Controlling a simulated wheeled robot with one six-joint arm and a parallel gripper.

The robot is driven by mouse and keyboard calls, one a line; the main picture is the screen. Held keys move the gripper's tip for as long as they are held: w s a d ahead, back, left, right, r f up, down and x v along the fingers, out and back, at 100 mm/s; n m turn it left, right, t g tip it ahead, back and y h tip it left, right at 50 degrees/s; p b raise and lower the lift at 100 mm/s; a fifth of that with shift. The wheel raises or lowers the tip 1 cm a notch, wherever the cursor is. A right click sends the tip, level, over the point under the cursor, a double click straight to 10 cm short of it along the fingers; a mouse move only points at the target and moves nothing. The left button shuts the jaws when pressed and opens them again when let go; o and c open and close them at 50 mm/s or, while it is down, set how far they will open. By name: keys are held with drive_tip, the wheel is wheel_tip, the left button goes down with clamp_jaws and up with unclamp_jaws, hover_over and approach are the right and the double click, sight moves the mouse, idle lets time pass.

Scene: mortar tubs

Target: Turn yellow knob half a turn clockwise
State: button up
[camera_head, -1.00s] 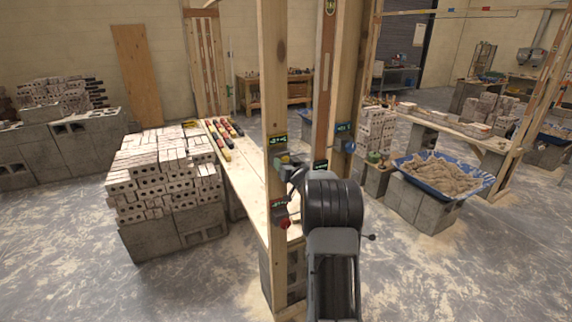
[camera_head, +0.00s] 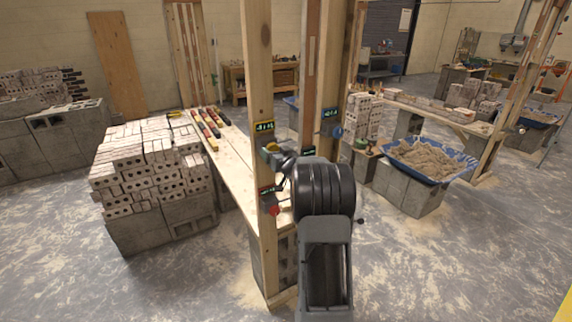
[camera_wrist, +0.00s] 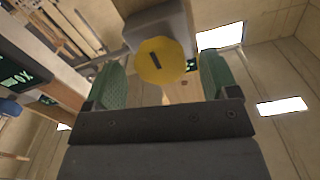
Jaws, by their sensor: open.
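The yellow knob (camera_wrist: 160,61) is a faceted disc with a dark slot mark, on a grey box (camera_wrist: 158,24) in the wrist view. The mark runs close to upright there, slightly tilted. My gripper (camera_wrist: 161,78) is open, with one green-padded finger on each side of the knob and a visible gap to both. I cannot tell how deep the knob sits between them. In the head view the yellow knob (camera_head: 272,147) is a small spot on the wooden post, and my arm covers most of the gripper.
A red knob (camera_head: 274,210) sits lower on the same post (camera_head: 262,90). A blue knob (camera_head: 337,131) is on another post to the right. Stacked bricks (camera_head: 150,165) stand left, and a blue tub (camera_head: 455,168) of mortar stands right.

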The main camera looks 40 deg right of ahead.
drive_tip(key=s+a+b, duration=0.1)
drive_tip(key=s+b, duration=0.2)
drive_tip(key=s, duration=0.8)
drive_tip(key=shift+s+a, duration=0.3)
drive_tip(key=shift+a, duration=0.05)
